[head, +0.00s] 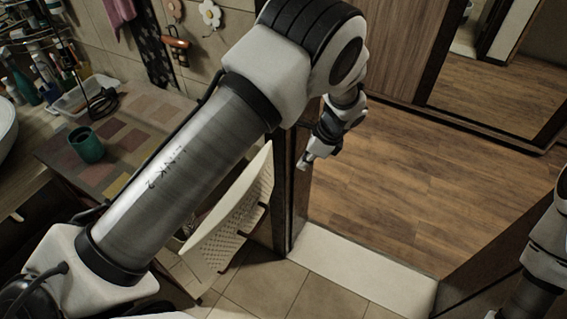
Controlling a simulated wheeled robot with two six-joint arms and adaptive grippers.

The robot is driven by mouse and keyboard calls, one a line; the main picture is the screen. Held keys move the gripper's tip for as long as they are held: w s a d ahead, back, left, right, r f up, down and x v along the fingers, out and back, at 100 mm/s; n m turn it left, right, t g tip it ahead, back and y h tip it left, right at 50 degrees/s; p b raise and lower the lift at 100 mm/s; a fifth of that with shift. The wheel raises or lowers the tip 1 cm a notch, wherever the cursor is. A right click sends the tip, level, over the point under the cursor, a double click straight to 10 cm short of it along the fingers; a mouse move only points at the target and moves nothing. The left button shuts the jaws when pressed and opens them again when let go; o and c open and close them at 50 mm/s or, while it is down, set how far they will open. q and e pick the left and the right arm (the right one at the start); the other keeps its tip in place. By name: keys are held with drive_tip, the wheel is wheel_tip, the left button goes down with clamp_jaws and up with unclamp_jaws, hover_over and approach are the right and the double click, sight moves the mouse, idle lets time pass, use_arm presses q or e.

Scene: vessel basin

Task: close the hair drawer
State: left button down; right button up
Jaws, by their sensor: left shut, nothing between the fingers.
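My left arm crosses the view from the lower left to the top middle. My left gripper (306,163) hangs at its end beside the dark door frame, shut and empty. It is to the right of the patchwork-topped counter (125,140) and apart from it. I cannot make out the hair drawer; my left arm covers much of the counter's front and right side. Part of my right arm shows at the right edge, and its gripper is out of view.
A white perforated panel (235,215) stands below my left arm, near the door frame. A green cup (87,145) and bottles (22,85) are on the counter. A white threshold (365,275) leads to a clear wooden floor (400,190).

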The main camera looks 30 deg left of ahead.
use_arm(q)
drive_tip(key=p, duration=0.4)
hover_over(269, 187)
drive_tip(key=d, duration=0.2)
wheel_tip(269, 187, down, 9)
drive_tip(key=shift+w+d+f, duration=0.1)
drive_tip(key=shift+w+f, duration=0.05)
drive_tip(key=shift+w, duration=0.05)
